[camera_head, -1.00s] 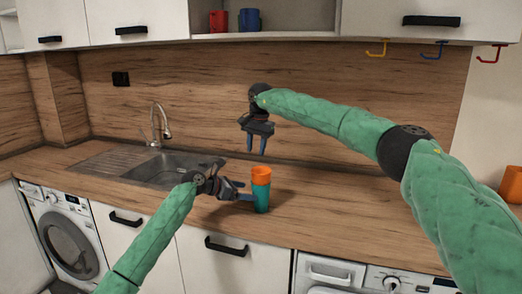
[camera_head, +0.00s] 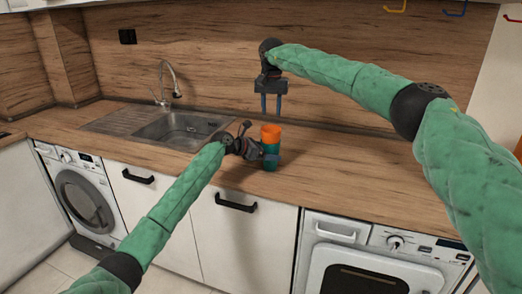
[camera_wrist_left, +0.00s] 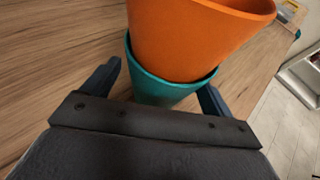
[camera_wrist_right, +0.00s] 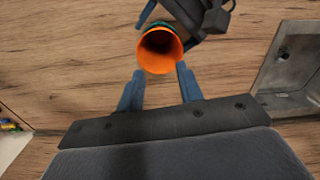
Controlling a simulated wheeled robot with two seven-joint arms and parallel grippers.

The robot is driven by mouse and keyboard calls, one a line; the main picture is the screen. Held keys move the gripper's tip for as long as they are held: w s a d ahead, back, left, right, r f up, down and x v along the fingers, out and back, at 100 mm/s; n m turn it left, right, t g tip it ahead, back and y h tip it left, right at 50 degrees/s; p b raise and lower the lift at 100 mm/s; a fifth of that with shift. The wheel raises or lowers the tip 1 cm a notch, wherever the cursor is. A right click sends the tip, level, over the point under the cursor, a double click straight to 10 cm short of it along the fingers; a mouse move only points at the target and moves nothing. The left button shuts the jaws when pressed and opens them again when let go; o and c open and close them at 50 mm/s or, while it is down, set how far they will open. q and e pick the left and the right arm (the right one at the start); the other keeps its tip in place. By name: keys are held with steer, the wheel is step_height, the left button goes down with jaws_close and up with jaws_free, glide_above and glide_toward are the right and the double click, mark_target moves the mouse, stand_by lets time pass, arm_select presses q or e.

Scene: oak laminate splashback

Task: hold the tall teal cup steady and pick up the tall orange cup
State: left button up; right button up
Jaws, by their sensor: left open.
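The tall orange cup (camera_head: 271,133) sits nested in the top of the tall teal cup (camera_head: 271,161), which stands upright on the counter. My left gripper (camera_head: 271,157) is open at the teal cup, its fingers on either side of it; the left wrist view shows the teal cup (camera_wrist_left: 160,88) between them and the orange cup (camera_wrist_left: 195,35) above. I cannot tell whether a finger touches it. My right gripper (camera_head: 271,104) is open and empty, pointing down above the cups. The right wrist view looks into the orange cup (camera_wrist_right: 158,50), just beyond the fingertips.
A sink (camera_head: 180,128) with a tap (camera_head: 168,80) is left of the cups. The wooden counter (camera_head: 350,170) is clear to the right. The splashback (camera_head: 215,70) rises behind. Hooks (camera_head: 455,8) hang at the upper right.

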arm_select(q)
steer(key=shift+w+d+f, duration=0.25)
steer(key=shift+d, duration=0.2)
